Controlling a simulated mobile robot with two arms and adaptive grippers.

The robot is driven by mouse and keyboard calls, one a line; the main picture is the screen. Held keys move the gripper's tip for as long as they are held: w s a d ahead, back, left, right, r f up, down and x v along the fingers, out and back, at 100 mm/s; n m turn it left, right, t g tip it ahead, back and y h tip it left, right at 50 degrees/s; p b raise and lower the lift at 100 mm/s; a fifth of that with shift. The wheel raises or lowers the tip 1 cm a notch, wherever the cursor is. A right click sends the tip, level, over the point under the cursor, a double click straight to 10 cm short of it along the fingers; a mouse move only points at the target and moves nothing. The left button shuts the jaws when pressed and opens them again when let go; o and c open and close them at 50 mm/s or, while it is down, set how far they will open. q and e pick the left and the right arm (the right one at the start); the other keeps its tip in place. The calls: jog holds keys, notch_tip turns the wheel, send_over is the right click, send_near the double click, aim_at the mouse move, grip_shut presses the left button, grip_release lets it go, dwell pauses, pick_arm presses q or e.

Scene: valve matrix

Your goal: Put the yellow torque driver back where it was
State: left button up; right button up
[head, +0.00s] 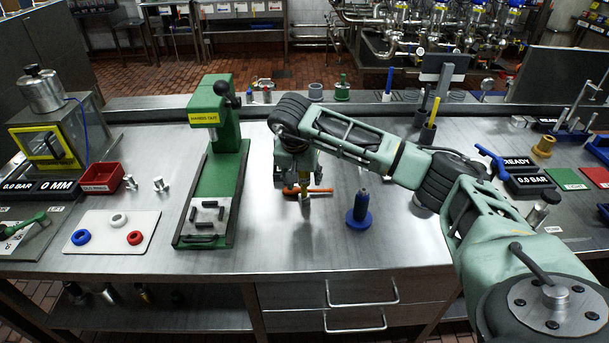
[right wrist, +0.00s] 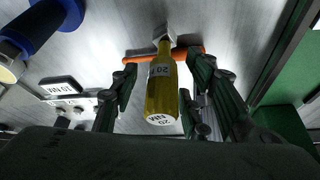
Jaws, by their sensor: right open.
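The yellow torque driver (right wrist: 162,90), marked 20 on its side and on its end, stands between the fingers of my right gripper (right wrist: 160,85) in the right wrist view. Its far end is by a small metal block and an orange bar (right wrist: 137,57). In the head view my right gripper (head: 298,172) points down over the middle of the bench. The orange bar (head: 320,190) and a little of the yellow driver (head: 305,198) show below it. The fingers are open, one on each side of the driver. My left gripper is not in view.
A blue-based upright tool (head: 359,212) stands just right of the gripper. A green press (head: 217,165) stands to the left. A dark holder (head: 427,134) with a yellow stick in it is behind my right arm. The bench front between press and blue tool is clear.

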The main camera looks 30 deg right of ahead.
jog(key=shift+r+p, duration=0.4)
jog(key=shift+r, duration=0.15)
jog(key=b+v, duration=0.2)
jog(key=v, duration=1)
